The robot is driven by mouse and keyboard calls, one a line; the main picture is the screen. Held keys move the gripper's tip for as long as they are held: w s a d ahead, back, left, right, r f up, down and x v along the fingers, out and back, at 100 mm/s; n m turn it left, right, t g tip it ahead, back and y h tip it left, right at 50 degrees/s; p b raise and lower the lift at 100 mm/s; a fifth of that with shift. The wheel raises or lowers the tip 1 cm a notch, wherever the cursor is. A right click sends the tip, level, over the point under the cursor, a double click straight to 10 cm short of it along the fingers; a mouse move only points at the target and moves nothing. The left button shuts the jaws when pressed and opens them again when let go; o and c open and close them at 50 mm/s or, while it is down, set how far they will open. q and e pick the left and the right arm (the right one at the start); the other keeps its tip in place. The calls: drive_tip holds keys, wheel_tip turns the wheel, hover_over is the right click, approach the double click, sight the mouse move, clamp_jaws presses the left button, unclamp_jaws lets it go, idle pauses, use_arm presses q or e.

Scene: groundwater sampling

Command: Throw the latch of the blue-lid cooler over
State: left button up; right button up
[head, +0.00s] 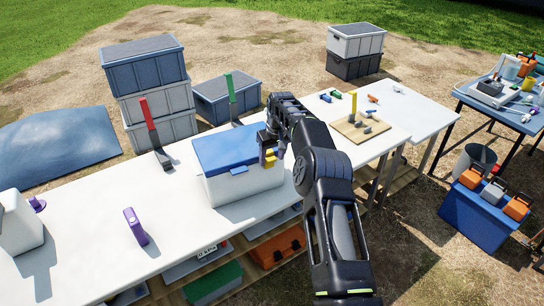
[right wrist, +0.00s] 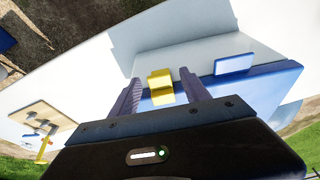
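The cooler has a white body (head: 240,187) and a blue lid (head: 228,148), which looks closed. It stands on the white table. A yellow latch (head: 269,161) sits at the lid's front edge, near the right corner. A blue tab (head: 239,170) is further left on the same edge. In the right wrist view the yellow latch (right wrist: 160,87) lies between the two fingers of my right gripper (right wrist: 160,92), with gaps on both sides. The blue tab (right wrist: 235,65) and blue lid (right wrist: 222,95) show beside it. My right gripper (head: 269,147) is open at the latch. My left gripper is out of view.
A purple object (head: 136,227) is left on the table (head: 85,245). A wooden board (head: 350,130) with a yellow upright lies to the right.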

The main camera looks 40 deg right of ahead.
drive_tip(key=shift+r, duration=0.1)
drive_tip(key=b+v, duration=0.2)
drive_tip(key=v, duration=0.5)
drive_tip(key=shift+r, duration=0.3)
drive_tip(key=shift+s, duration=0.1)
